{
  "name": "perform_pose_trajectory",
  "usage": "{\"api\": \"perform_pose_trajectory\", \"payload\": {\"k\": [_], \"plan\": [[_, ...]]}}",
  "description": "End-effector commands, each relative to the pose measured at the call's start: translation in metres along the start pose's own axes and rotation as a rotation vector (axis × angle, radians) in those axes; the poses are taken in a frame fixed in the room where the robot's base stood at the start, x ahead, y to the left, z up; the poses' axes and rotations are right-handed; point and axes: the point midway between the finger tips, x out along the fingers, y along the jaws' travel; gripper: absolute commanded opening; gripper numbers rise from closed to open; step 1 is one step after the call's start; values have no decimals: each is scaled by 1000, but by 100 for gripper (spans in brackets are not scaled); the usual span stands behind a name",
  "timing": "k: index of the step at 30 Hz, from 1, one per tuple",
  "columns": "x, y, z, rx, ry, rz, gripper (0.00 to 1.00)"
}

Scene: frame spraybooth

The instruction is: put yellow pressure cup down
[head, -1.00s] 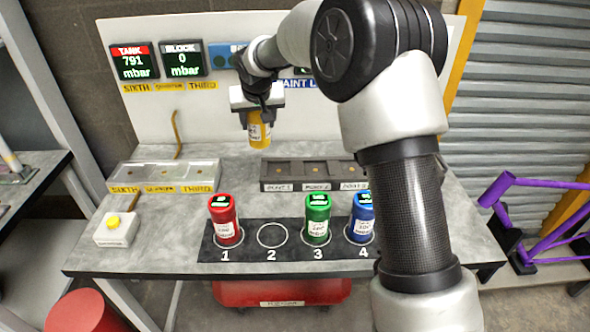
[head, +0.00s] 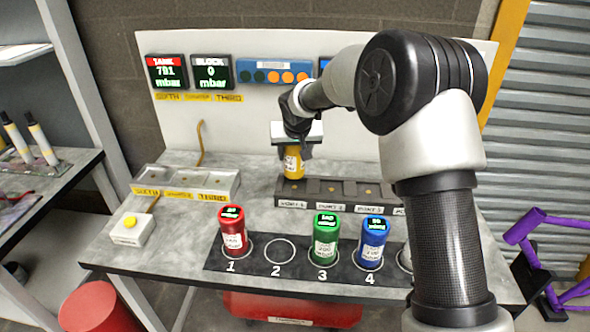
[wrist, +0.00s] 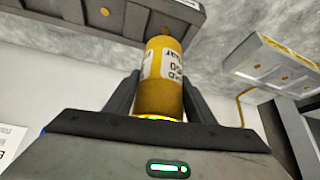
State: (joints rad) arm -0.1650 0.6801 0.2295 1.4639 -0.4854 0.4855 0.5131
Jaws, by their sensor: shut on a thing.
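The yellow pressure cup (head: 294,163) with a white label is upright in my gripper (head: 295,150). Its lower end is at the left end of the dark slotted block (head: 334,203), by the first labelled slot; I cannot tell whether it touches. In the wrist view the cup (wrist: 163,85) sits between the two dark fingers, with its far end overlapping the edge of the dark block (wrist: 110,14). The mat (head: 262,266) at the front has an empty ring marked 2 (head: 280,251).
Red (head: 233,232), green (head: 325,240) and blue (head: 372,244) cups stand at rings 1, 3 and 4. A pale labelled tray (head: 150,183) and a yellow-button box (head: 131,229) are at left. The back panel (head: 235,130) rises behind.

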Motion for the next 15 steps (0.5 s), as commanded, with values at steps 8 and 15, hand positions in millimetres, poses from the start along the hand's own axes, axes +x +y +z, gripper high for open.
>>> {"api": "perform_pose_trajectory", "payload": {"k": [8, 15], "plan": [[27, -1, 16, -2, 3, -1, 0], [41, 0, 24, 0, 6, -1, 0]]}}
